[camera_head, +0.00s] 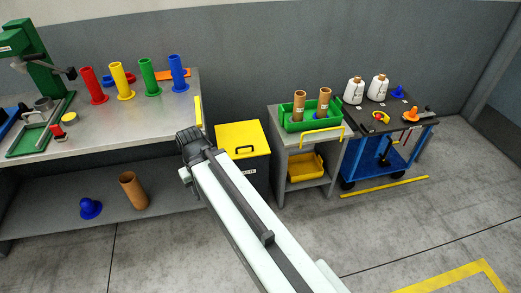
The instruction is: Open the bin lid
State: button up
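The bin has a yellow lid (241,134) with a dark handle (245,149) near its front edge. The lid lies closed on a dark bin body (257,175), which stands on the floor between the long bench and a smaller table. My arm reaches up from the bottom right and covers the bin's left front. My gripper (189,146) is at the arm's far end, left of the lid and in front of the bench edge. It appears apart from the lid and handle. Its fingers cannot be made out.
The long bench (150,125) on the left holds coloured spools and a green press. The small table (277,148) right of the bin bears a green crate (292,122) with brown tubes. A blue cart (365,165) stands farther right. The floor at the lower right is clear.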

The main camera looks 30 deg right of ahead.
aim_at(240, 140)
jog(key=u, duration=0.15)
jog(key=i, duration=0.95)
jog(key=z, duration=0.05)
